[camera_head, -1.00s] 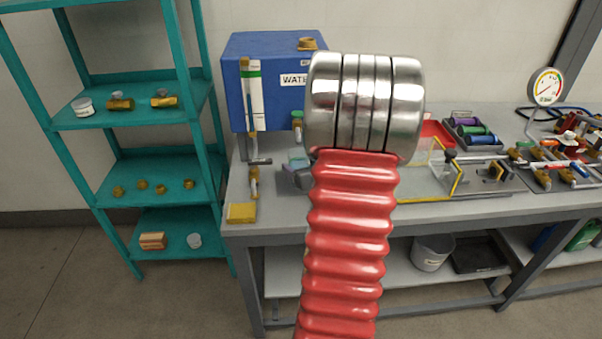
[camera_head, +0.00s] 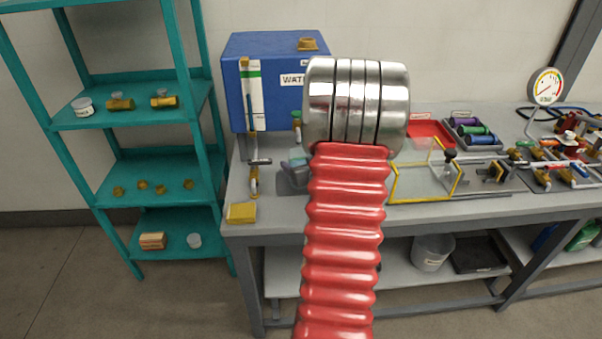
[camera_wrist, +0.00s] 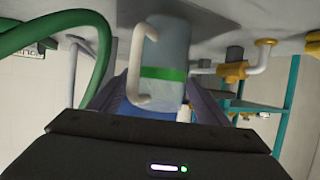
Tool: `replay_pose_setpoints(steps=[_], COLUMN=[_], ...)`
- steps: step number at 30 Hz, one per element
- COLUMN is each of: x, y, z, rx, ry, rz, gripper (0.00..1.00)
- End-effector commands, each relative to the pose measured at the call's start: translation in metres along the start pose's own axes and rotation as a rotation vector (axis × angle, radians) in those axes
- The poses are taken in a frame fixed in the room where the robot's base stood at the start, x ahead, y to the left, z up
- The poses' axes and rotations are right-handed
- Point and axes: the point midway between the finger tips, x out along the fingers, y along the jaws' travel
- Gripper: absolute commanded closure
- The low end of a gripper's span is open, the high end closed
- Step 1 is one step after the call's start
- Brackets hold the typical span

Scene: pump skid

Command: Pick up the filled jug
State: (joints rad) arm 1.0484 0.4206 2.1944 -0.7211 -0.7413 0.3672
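In the wrist view, which looks upside down, a grey translucent jug (camera_wrist: 172,58) with a green band and a pale handle (camera_wrist: 138,62) is in front of my gripper (camera_wrist: 160,88). The dark fingers stand apart, one on each side of the jug, with the handle towards the left finger. A gap shows on the left; contact on the right is unclear. The jug's far end is near the grey counter. In the head view, my red arm hides most of this area. A small grey and teal shape left of the arm is too unclear to name.
The grey bench (camera_head: 410,216) holds a blue water tank (camera_head: 243,62), a yellow block (camera_head: 241,212), a yellow-edged clear guard (camera_head: 423,200), a red tray (camera_head: 430,134) and a gauge (camera_head: 546,86). A teal shelf (camera_head: 205,150) stands left. A green hose (camera_wrist: 98,62) curves close by in the wrist view.

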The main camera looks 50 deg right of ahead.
Motion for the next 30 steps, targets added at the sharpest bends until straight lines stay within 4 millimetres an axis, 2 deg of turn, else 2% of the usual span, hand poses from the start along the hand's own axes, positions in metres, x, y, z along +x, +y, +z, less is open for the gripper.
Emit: replay_pose_setpoints(steps=[2,21,30], x=[-0.0001,0.0,-0.0009], y=[0.0,0.0001,-0.0005], z=[0.0,-0.0009,-0.0038], rx=[0.0,0.0,-0.001], ry=[0.0,0.002,0.003], rz=[0.0,0.0,-0.001], gripper=[0.36,0.81,0.82])
